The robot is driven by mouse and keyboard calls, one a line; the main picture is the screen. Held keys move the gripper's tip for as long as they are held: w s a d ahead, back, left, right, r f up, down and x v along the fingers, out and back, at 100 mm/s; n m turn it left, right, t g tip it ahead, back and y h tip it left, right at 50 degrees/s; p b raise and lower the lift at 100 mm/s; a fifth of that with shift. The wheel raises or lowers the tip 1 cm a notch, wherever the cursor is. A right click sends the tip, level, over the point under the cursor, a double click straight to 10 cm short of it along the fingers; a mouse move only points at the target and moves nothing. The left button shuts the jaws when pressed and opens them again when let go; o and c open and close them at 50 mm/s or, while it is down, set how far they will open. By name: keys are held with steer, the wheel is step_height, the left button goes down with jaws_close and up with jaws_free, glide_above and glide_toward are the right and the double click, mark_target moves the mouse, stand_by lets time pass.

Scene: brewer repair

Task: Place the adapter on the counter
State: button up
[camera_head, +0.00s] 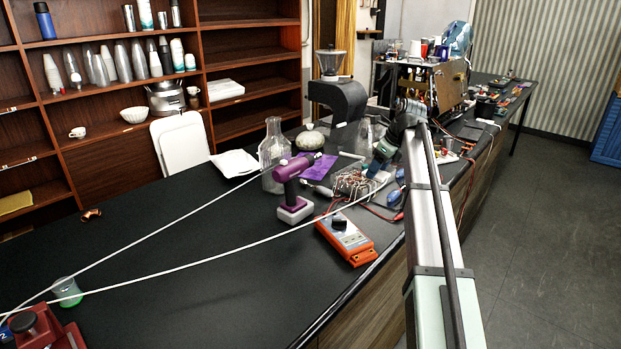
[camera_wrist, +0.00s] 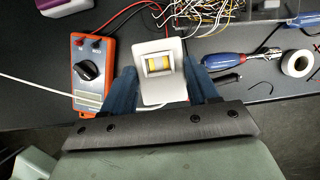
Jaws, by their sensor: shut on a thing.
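The adapter, a white plate-like piece with a yellow insert in a square frame, shows in the wrist view (camera_wrist: 155,91). It sits between the two blue fingers of my gripper (camera_wrist: 160,72), which are shut on it. The black counter (camera_wrist: 35,85) lies below it; the gap between them is hard to judge. In the head view my gripper (camera_head: 375,168) points down over the right part of the counter (camera_head: 190,270), close to a tangle of wires. I cannot make out the adapter clearly there.
An orange multimeter (camera_head: 345,238) lies near the counter's front edge, beside the adapter in the wrist view. A wire tangle (camera_head: 352,183), a purple drill (camera_head: 292,185) and a glass flask (camera_head: 273,150) stand nearby. The counter's left-middle is mostly clear.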

step_height(320, 180, down, 13)
stand_by(0.8)
steer(key=shift+f, duration=0.1)
steer(key=o, duration=1.1)
steer(key=v, duration=1.2)
